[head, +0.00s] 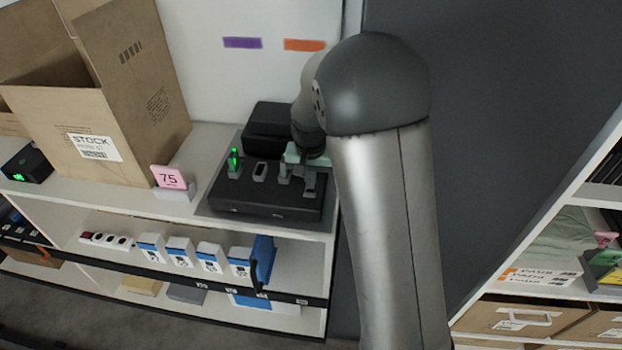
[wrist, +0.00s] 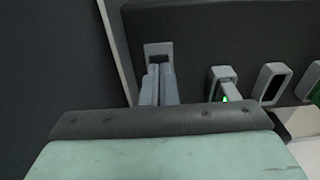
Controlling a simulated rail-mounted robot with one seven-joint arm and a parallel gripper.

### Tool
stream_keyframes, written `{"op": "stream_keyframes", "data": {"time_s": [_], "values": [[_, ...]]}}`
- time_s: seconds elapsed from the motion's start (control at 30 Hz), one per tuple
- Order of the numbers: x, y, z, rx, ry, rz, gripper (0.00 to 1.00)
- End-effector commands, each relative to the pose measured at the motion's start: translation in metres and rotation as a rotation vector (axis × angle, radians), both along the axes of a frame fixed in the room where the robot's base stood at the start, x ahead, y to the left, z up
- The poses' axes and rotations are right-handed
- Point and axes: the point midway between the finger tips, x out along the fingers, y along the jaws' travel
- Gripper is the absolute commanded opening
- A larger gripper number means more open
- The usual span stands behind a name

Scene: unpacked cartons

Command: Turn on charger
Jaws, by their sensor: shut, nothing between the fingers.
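The charger (head: 265,197) is a black box with a row of grey-framed fittings on its face, standing on the white shelf top. Its leftmost fitting (head: 234,162) glows green in the head view. In the wrist view the panel (wrist: 215,30) appears turned around, with a small green light on the fitting (wrist: 222,82) beside my fingers. My gripper (head: 309,182) is shut and empty at the charger's right end. In the wrist view its fingertips (wrist: 158,72) are at the end fitting (wrist: 158,49), covering its lower part. I cannot tell whether they touch it.
An open cardboard carton (head: 110,110) stands left of the charger. A pink "75" tag (head: 168,177) is between them. A black case (head: 268,128) sits behind the charger. Blue-and-white boxes (head: 180,251) line the shelf below. A dark panel (head: 490,110) rises at right.

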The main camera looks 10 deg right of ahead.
Motion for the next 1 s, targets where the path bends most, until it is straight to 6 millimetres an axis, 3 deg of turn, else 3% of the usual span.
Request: {"op": "stream_keyframes", "data": {"time_s": [0.6,0.8,1.0], "values": [[-0.013,0.004,0.115,0.001,-0.004,-0.001,0.00],[-0.016,0.005,0.134,0.001,0.000,-0.001,0.00],[-0.016,0.005,0.137,0.000,0.001,-0.002,0.00]]}}
